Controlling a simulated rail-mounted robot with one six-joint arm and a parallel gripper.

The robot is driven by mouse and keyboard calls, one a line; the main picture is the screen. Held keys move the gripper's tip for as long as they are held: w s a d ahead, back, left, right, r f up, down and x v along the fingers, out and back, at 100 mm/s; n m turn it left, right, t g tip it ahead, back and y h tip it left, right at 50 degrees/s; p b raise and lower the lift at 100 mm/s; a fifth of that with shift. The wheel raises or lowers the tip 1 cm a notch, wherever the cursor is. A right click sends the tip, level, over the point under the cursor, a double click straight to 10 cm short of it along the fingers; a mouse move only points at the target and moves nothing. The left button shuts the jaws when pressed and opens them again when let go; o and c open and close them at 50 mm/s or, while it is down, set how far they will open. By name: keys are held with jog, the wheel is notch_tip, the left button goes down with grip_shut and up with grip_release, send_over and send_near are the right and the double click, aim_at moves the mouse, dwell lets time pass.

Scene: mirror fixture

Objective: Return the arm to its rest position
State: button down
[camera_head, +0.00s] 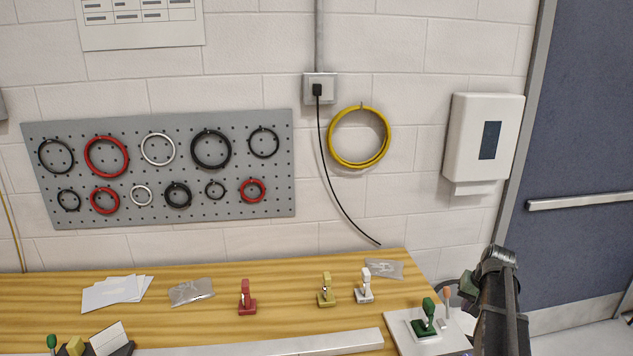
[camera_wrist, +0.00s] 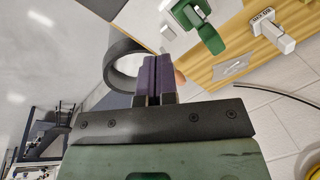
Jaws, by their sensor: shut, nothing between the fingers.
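My gripper (camera_wrist: 154,75) shows in the wrist view with its two dark purple fingers together and nothing between them. In the head view my dark arm is at the right, with the gripper (camera_head: 467,284) beside the table's right end, partly hidden. A green stamp-like fixture (camera_head: 428,315) stands on a white board (camera_head: 398,327) left of the arm; a green fixture (camera_wrist: 200,25) also shows above the fingers in the wrist view. A pinkish-topped piece (camera_head: 446,294) stands close to the gripper. No rest mark shows.
A black ring (camera_wrist: 108,68) appears beside the fingers. The wooden table (camera_head: 210,335) holds red (camera_head: 246,297), yellow (camera_head: 326,290) and white (camera_head: 364,287) fixtures and a long pale bar (camera_head: 270,346). A blue door (camera_head: 580,130) is at the right.

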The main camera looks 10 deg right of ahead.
jog(key=s+a+n, duration=0.2)
jog(key=s+a, duration=0.2)
jog(key=a, duration=0.8)
jog(key=s+a+f+n+g+h+b, duration=0.1)
jog(key=s+a, duration=0.3)
jog(key=a, duration=0.8)
jog(key=s+a+f+n+g, duration=0.1)
jog(key=s+a+n, duration=0.2)
jog(key=a, duration=1)
jog(key=shift+s+n, duration=0.4)
jog(key=shift+s, duration=0.1)
